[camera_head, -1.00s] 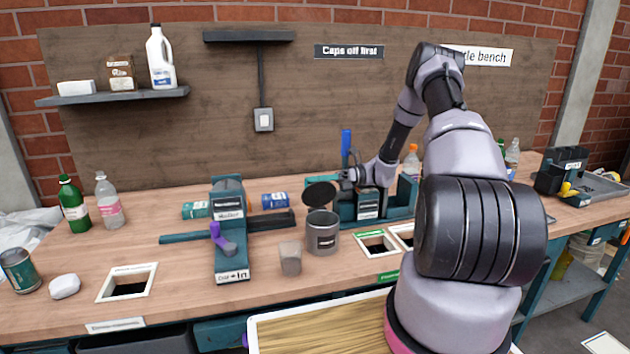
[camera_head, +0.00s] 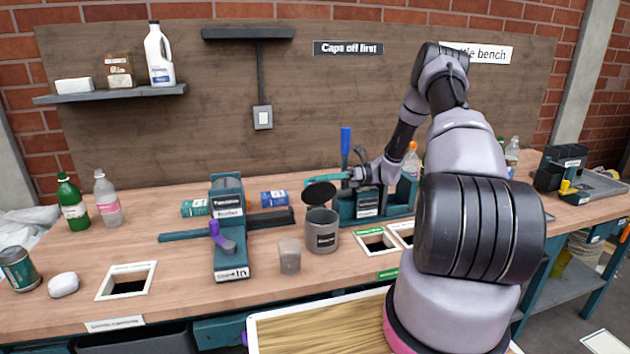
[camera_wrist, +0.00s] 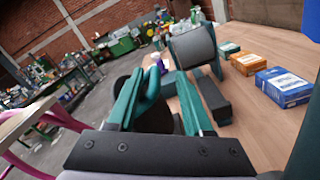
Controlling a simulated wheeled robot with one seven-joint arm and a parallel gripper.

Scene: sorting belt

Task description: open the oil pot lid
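The oil pot (camera_head: 322,236) is a grey cylindrical can with a dark label, standing upright on the bench. Its dark round lid (camera_head: 319,194) is swung up and tilted above the rim, so the mouth shows open in the head view. My gripper (camera_head: 316,182) is just above and behind the raised lid, its teal fingers reaching left. In the wrist view the two fingers of my gripper (camera_wrist: 160,90) stand apart. A dark rounded shape, probably the lid, shows low between and beyond them, and I cannot tell whether a finger touches it.
A translucent cup (camera_head: 290,256) stands left of the pot. A teal stand (camera_head: 229,240) with a purple lever is further left. White-framed bench openings (camera_head: 127,282) lie on both sides. Small boxes (camera_wrist: 283,86) lie behind. A teal rack (camera_head: 402,196) stands right of the pot.

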